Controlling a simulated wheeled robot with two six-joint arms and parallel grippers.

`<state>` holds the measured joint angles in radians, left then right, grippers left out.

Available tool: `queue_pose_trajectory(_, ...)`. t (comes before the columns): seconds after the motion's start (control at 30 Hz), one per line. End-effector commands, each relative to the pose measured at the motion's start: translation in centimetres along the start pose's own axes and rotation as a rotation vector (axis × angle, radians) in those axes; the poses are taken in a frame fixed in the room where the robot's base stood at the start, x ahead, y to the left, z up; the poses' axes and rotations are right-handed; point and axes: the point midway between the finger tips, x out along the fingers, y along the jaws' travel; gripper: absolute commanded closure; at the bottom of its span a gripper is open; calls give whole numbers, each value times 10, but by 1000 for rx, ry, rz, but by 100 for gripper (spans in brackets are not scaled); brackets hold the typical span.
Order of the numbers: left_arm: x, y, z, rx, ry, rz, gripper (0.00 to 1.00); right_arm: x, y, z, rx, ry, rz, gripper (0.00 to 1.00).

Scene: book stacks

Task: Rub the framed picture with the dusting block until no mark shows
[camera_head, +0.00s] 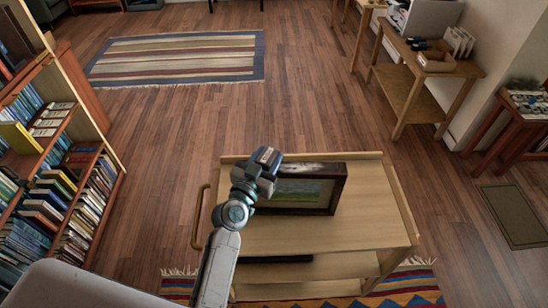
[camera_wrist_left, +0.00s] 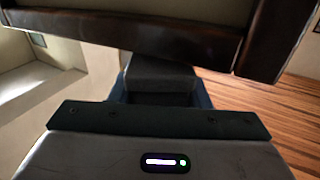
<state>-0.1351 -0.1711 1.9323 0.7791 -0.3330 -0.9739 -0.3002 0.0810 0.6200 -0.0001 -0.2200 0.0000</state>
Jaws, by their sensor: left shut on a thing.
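The framed picture (camera_head: 308,190), a green landscape in a dark wooden frame, stands on the wooden cart (camera_head: 370,222). A pale patch shows along its upper part in the head view. My left gripper (camera_head: 266,168) is at the picture's upper left and covers part of it. In the left wrist view, the gripper (camera_wrist_left: 160,97) is shut on a grey block, the dusting block (camera_wrist_left: 160,73). The dark frame (camera_wrist_left: 130,30) crosses close beyond the block; I cannot tell whether they touch. My right gripper is not in view.
A bookshelf (camera_head: 62,165) stands at the left. A wooden side table (camera_head: 415,62) with a box and papers is at the upper right. A striped rug (camera_head: 178,57) lies on the floor at the back. The cart top is clear in front of the picture.

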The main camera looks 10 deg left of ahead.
Motion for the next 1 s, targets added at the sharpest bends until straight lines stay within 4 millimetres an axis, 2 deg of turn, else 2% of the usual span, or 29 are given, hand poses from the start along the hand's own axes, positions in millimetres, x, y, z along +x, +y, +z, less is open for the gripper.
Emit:
queue_pose_trajectory(0.13, -5, -11, 2, 2, 1, 0, 100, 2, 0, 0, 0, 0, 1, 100)
queue_pose_trajectory(0.37, -8, -17, 2, 2, 1, 0, 100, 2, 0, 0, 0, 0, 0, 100)
queue_pose_trajectory(0.7, -19, -42, 6, 4, 1, 0, 100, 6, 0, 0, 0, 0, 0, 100)
queue_pose_trajectory(1.0, -24, -53, 8, 5, 0, 0, 100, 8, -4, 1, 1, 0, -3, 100)
